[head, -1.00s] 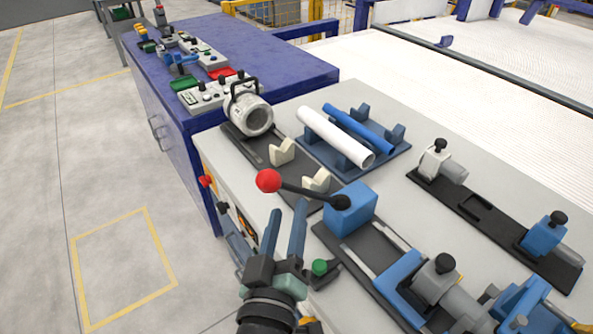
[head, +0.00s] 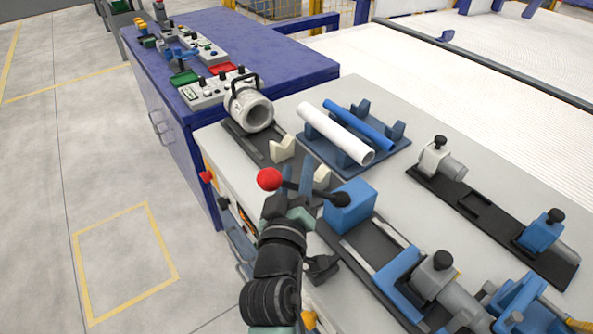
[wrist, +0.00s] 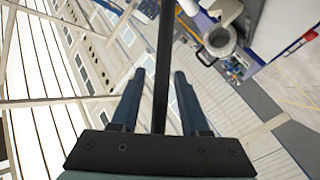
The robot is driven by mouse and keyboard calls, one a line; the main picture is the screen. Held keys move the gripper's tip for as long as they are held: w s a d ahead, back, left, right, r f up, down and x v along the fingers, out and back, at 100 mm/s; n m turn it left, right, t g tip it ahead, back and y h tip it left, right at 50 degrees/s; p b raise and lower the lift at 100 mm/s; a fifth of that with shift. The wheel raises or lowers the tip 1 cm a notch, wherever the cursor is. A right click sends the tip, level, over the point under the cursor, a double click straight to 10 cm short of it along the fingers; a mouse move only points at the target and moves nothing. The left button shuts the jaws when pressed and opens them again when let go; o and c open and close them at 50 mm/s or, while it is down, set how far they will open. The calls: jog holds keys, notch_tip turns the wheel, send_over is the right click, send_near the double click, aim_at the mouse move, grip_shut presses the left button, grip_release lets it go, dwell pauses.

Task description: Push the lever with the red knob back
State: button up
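The red knob (head: 270,179) sits at the left end of a dark lever (head: 325,195) that pivots on a blue block (head: 350,207). The lever points left over the near edge of the worktop. My gripper (head: 313,174) is at the lever, just right of the knob, with its fingers pointing away toward the back. In the wrist view the two fingers of my gripper (wrist: 158,72) stand apart, and the dark lever rod (wrist: 165,50) runs between them. I cannot tell whether either finger touches it. The knob is out of the wrist view.
A white pipe (head: 335,132) and a blue pipe (head: 358,125) lie on a blue rack behind the lever. A grey cylindrical fitting (head: 250,112) stands back left. Blue and grey clamps (head: 435,270) fill the front right. The floor at left is clear.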

grip_shut()
dwell(1.2)
